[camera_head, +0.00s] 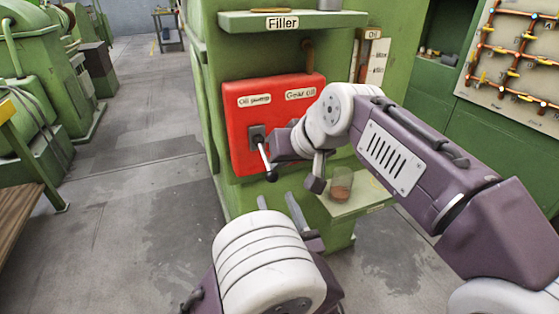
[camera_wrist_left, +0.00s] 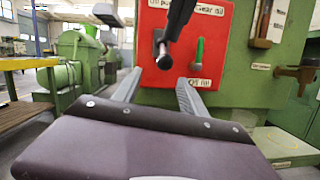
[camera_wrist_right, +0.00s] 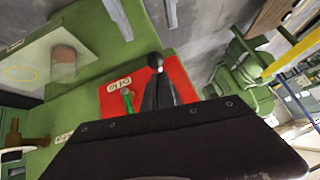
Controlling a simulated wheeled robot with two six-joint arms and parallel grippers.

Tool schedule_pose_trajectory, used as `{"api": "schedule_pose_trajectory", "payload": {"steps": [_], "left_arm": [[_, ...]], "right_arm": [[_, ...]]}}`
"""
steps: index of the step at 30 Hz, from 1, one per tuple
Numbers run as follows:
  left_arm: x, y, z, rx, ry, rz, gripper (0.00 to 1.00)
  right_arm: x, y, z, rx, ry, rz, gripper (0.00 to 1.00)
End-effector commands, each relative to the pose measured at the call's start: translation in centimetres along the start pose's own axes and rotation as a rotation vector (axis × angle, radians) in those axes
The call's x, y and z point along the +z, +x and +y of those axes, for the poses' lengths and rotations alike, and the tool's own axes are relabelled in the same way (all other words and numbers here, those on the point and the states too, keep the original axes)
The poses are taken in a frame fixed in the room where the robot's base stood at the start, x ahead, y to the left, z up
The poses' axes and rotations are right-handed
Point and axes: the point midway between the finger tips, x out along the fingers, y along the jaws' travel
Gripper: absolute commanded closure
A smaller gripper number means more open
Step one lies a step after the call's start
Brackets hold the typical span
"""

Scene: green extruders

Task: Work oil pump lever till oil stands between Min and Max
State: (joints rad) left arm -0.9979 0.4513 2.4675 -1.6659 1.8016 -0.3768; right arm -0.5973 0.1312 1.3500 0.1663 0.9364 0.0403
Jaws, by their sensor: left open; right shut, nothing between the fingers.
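The oil pump lever (camera_head: 265,160) has a pale rod and a black knob and hangs down from a dark slot on the red panel (camera_head: 240,165). Its knob also shows in the left wrist view (camera_wrist_left: 164,62). My right gripper (camera_wrist_right: 157,80) is shut and empty, pointing at the panel close to the lever; I cannot tell whether they touch. My left gripper (camera_head: 280,203) is open and empty, below and in front of the panel. The oil gauge (camera_head: 355,60), a narrow sight tube beside a white plate, is at upper right; its oil level is too small to read.
A green lever (camera_wrist_left: 198,52) sits right of the pump lever. A glass jar (camera_head: 342,183) stands on a low green shelf (camera_head: 355,203). The Filler shelf (camera_head: 240,22) juts out above the panel. The floor (camera_head: 130,200) to the left is clear.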

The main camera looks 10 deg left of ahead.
Motion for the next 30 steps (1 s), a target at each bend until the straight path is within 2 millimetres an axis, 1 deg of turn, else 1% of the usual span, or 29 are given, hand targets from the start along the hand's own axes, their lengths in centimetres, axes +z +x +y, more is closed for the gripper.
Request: {"api": "schedule_pose_trajectory", "payload": {"steps": [1,2,3,5,6,8,9,10,11,12,13,14,15,16,17,18,19,21,24,27,30], "left_arm": [[-2.7,-0.2,1.0,0.038,-0.015,0.107,0.5],[-4.9,-0.6,2.0,0.081,-0.031,0.198,0.5],[-8.0,-1.6,3.7,0.156,-0.065,0.332,0.5],[-12.3,-3.9,6.6,0.308,-0.149,0.533,0.5],[-14.9,-5.9,8.6,0.437,-0.222,0.658,0.5],[-18.0,-9.3,10.7,0.649,-0.36,0.827,0.5],[-19.6,-11.8,11.5,0.802,-0.471,0.924,0.5],[-20.5,-13.6,11.6,0.919,-0.563,0.987,0.5],[-21.2,-15.2,11.4,1.04,-0.666,1.042,0.5],[-21.8,-17.0,10.6,1.205,-0.817,1.099,0.5],[-22.0,-18.0,9.6,1.329,-0.941,1.129,0.5],[-22.0,-18.5,8.5,1.454,-1.072,1.144,0.5],[-21.9,-18.4,7.1,1.615,-1.256,1.14,0.5],[-21.7,-17.8,6.1,1.723,-1.388,1.12,0.5],[-21.5,-16.9,5.5,1.81,-1.502,1.092,0.5],[-21.2,-15.7,5.2,1.905,-1.627,1.045,0.5],[-21.1,-14.8,5.4,1.963,-1.694,1.006,0.5],[-20.9,-13.2,6.5,2.048,-1.791,0.922,0.5],[-20.9,-11.4,8.0,2.094,-1.873,0.842,0.5],[-21.0,-10.7,8.8,2.121,-1.906,0.798,0.5],[-21.1,-10.5,9.0,2.13,-1.911,0.784,0.5]], "right_arm": [[0.0,0.0,0.0,0.0,0.0,0.0,1.0],[0.0,0.0,0.0,0.0,0.0,0.0,1.0],[0.0,0.0,0.0,0.0,0.0,0.0,1.0],[0.0,0.0,0.0,0.0,0.0,0.0,1.0],[0.0,0.0,0.0,0.0,0.0,0.0,1.0],[0.0,0.0,0.0,0.0,0.0,0.0,1.0],[0.0,0.0,0.0,0.0,0.0,0.0,1.0],[0.0,0.0,0.0,0.0,0.0,0.0,1.0],[0.0,0.0,0.0,0.0,0.0,0.0,1.0],[0.0,0.0,0.0,0.0,0.0,0.0,1.0],[0.0,0.0,0.0,0.0,0.0,0.0,1.0],[0.0,0.0,0.0,0.0,0.0,0.0,1.0],[0.0,0.0,0.0,0.0,0.0,0.0,1.0],[0.0,0.0,0.0,0.0,0.0,0.0,1.0],[0.0,0.0,0.0,0.0,0.0,0.0,1.0],[0.0,0.0,0.0,0.0,0.0,0.0,1.0],[0.0,0.0,0.0,0.0,0.0,0.0,1.0],[0.0,0.0,0.0,0.0,0.0,0.0,1.0],[0.0,0.0,0.0,0.0,0.0,0.0,1.0],[0.0,0.0,0.0,0.0,0.0,0.0,1.0],[0.0,0.0,0.0,0.0,0.0,0.0,1.0]]}}
